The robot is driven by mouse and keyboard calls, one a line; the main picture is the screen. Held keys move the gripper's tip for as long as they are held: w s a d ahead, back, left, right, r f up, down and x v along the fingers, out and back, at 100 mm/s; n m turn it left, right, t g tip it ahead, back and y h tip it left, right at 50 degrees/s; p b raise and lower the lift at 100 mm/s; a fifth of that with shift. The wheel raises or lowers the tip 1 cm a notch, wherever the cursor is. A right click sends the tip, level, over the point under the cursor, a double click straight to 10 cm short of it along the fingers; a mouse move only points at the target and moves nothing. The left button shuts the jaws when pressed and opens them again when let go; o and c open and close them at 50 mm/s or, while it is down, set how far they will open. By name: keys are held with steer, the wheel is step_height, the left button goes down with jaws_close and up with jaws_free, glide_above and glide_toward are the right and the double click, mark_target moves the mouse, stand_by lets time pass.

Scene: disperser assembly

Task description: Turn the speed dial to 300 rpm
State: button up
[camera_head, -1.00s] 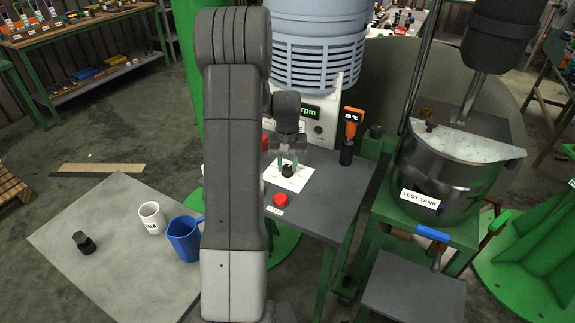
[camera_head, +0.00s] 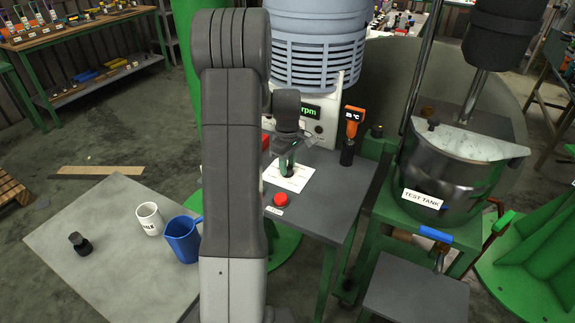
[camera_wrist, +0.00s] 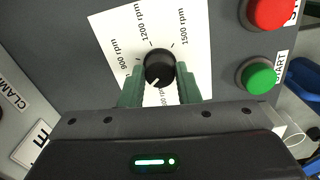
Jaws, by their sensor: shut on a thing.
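The speed dial (camera_wrist: 160,65) is a round black knob on a white scale card (camera_wrist: 190,25), which lies on the grey panel. My gripper (camera_wrist: 160,78) is shut on the knob, one green finger on each side. The white pointer line faces the lower edge of the wrist view, slightly left. Labels for 900, 1200 and 1500 rpm are readable; another label below the knob is partly hidden between the fingers. In the head view my gripper (camera_head: 288,168) stands over the card (camera_head: 298,178) and hides most of the knob.
A green START button (camera_wrist: 258,76) and a red button (camera_wrist: 270,12) sit right of the card in the wrist view. In the head view, a green rpm display (camera_head: 308,111) is partly hidden. A blue jug (camera_head: 182,240) and white mug (camera_head: 149,219) stand on the left table.

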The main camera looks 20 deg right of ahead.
mark_target(288, 167)
steer(key=n, duration=0.4)
steer(key=shift+n, duration=0.3)
steer(key=shift+n+b, duration=0.35)
steer(key=shift+n, duration=1.65)
steer(key=o, duration=1)
steer(key=shift+c, duration=0.2)
step_height(288, 167, up, 14)
steer(key=shift+f, duration=0.15)
